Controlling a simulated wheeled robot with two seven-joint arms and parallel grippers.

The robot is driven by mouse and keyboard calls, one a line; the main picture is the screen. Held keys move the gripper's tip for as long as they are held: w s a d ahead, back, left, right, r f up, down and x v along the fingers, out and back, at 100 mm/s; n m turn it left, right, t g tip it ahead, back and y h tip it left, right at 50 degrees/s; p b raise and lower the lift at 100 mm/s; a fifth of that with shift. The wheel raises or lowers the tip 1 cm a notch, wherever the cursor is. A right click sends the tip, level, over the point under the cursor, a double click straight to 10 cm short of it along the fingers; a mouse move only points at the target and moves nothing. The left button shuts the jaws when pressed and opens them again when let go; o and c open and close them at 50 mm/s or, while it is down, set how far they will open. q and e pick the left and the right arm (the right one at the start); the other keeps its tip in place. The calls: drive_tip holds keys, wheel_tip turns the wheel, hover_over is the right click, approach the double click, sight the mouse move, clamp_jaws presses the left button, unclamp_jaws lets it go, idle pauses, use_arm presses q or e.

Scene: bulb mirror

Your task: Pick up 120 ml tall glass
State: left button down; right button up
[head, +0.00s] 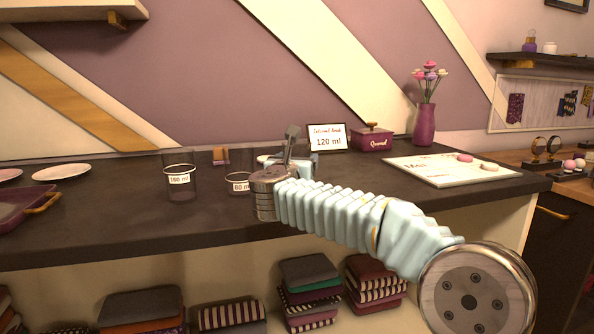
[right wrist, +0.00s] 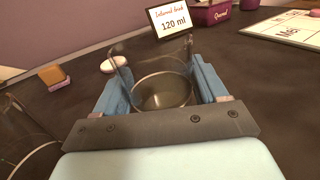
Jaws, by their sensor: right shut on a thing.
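My right gripper (head: 296,158) is over the dark counter in the head view, with its arm coming in from the lower right. In the right wrist view, its two blue fingers (right wrist: 160,80) are shut on a clear glass (right wrist: 163,92), one finger on each side. No label shows on this glass, and in the head view my gripper and wrist mostly hide it. A glass labelled 160 ml (head: 180,181) stands to the left. A shorter glass labelled 80 ml (head: 238,184) stands just left of my wrist. My left gripper is not in view.
A sign reading 120 ml (head: 328,138) stands behind my gripper, beside a purple box (head: 372,139). A pink vase (head: 424,125) and a white board (head: 447,170) are to the right. A purple tray (head: 24,205) lies at the left.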

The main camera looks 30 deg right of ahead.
drive_tip(key=shift+r, duration=0.2)
drive_tip(key=shift+r+p, duration=0.3)
drive_tip(key=shift+r, duration=0.6)
drive_tip(key=s+a+r+p, duration=0.1)
drive_tip(key=s+a+r, duration=0.8)
drive_tip(key=a+r, duration=0.1)
drive_tip(key=shift+a+r+p, duration=0.25)
drive_tip(key=shift+r+p, duration=0.05)
drive_tip(key=shift+r, duration=0.1)
drive_tip(key=shift+s, duration=0.1)
idle(0.3)
